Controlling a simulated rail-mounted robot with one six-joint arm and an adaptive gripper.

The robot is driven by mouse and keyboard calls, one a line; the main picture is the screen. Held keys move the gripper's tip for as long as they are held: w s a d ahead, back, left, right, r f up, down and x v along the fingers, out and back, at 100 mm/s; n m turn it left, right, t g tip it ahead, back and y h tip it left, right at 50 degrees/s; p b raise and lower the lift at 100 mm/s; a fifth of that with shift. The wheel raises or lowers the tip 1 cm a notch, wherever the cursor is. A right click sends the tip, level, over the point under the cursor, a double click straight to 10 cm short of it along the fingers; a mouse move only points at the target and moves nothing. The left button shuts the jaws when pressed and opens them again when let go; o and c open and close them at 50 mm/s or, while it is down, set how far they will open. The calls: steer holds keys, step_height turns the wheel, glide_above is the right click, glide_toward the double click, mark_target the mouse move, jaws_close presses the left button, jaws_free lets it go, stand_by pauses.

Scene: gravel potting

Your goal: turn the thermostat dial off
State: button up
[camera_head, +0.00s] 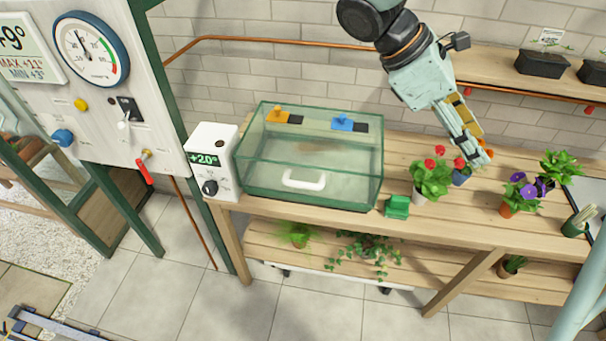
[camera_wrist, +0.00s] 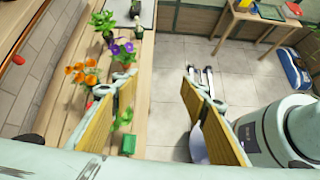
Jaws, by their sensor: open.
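The thermostat (camera_head: 211,160) is a white box with a green display reading about +20°. It stands at the left end of the wooden bench, beside the glass propagator. Its black dial (camera_head: 210,187) is low on the front face, with small markings too fine to read. My gripper (camera_head: 482,160) is far to the right of it, above the bench by the potted flowers. In the wrist view my gripper (camera_wrist: 160,85) has its two yellow-padded fingers wide apart, with nothing held between them. The thermostat is not in the wrist view.
The glass propagator (camera_head: 310,160) with a white handle lies between my gripper and the thermostat. A red-flowered plant (camera_head: 430,182), a green block (camera_head: 397,207) and a purple-flowered plant (camera_head: 518,196) stand on the bench. A panel with a red-handled valve (camera_head: 145,170) is left of the thermostat.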

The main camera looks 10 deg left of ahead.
steer(key=w+a+f+n+t+h, duration=0.2)
steer(key=w+a+f+n+t, duration=0.15)
steer(key=a, duration=0.55)
steer(key=w+a+f+n+t+h, duration=0.1)
steer(key=w+a+f+n+t, duration=0.3)
steer(key=a, duration=0.6)
steer(key=a+f+t, duration=0.1)
steer(key=a+f, duration=0.1)
steer(key=a, duration=0.2)
steer(key=s+a+f+n+t+y, duration=0.1)
steer(key=a, duration=0.4)
steer(key=s+a+f+n+t, duration=0.1)
steer(key=a+f, duration=0.1)
steer(key=a, duration=0.2)
steer(key=shift+a+f+n, duration=0.25)
steer(key=shift+f, duration=0.1)
steer(key=s+a+f+n+t+y, duration=0.2)
steer(key=s+a+f+t+y, duration=0.15)
steer(key=a, duration=0.55)
steer(key=s+a+f+n+t+y, duration=0.2)
steer(key=s+a+f, duration=0.25)
steer(key=a, duration=0.35)
steer(key=n+t+y, duration=0.2)
steer(key=n+y, duration=0.3)
steer(key=y, duration=0.2)
glide_toward(209, 192)
steer(key=s, duration=0.3)
steer(key=shift+s+a+m+b, duration=0.1)
steer(key=shift+s+m+b, duration=0.1)
steer(key=shift+m+b, duration=0.15)
